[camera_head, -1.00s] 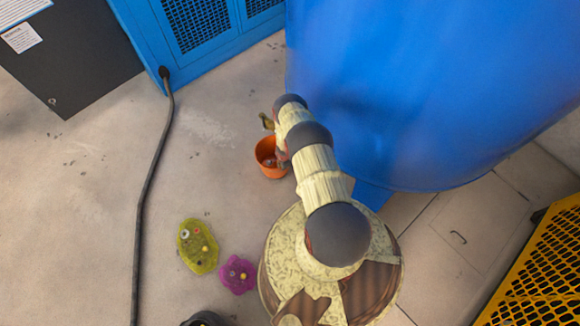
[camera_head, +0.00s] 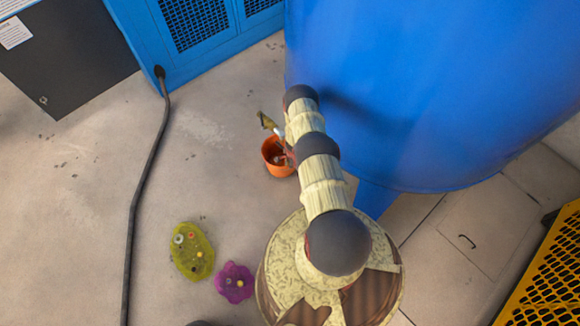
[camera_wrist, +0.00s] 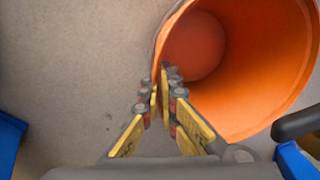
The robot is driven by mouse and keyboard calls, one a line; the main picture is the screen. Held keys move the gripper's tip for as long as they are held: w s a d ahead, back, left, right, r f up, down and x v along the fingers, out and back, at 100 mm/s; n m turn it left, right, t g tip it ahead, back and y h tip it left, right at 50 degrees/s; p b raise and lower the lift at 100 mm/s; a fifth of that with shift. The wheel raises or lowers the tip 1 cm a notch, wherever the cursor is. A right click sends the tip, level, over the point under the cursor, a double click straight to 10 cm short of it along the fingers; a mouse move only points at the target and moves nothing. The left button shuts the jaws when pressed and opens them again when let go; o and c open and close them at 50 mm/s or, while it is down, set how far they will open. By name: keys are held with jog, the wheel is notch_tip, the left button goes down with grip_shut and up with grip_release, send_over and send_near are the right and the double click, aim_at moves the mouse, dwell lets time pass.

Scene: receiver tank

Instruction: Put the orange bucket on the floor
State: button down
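The orange bucket (camera_head: 272,147) is in the head view, left of my arm and partly covered by it. In the wrist view the bucket (camera_wrist: 275,70) fills the upper right, its wide mouth toward the camera and tilted. My gripper (camera_wrist: 160,88) has its two fingers close together at the bucket's left rim, one outside and one inside, shut on the wall. In the head view the fingers are mostly hidden by the arm. The bare concrete floor (camera_head: 110,215) lies below; the gap between bucket and floor cannot be judged.
A big blue tank (camera_head: 430,90) stands close to the right of my arm. A blue cabinet (camera_head: 165,45) is at the upper left, with a black cable (camera_head: 145,180) across the floor. A green toy-like mat (camera_head: 192,262) and a purple one (camera_head: 234,290) lie nearby. A yellow mesh guard (camera_head: 550,275) is lower right.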

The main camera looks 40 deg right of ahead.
jog(key=shift+r, duration=0.1)
jog(key=c, duration=2)
grip_release()
jog(key=shift+c, duration=0.2)
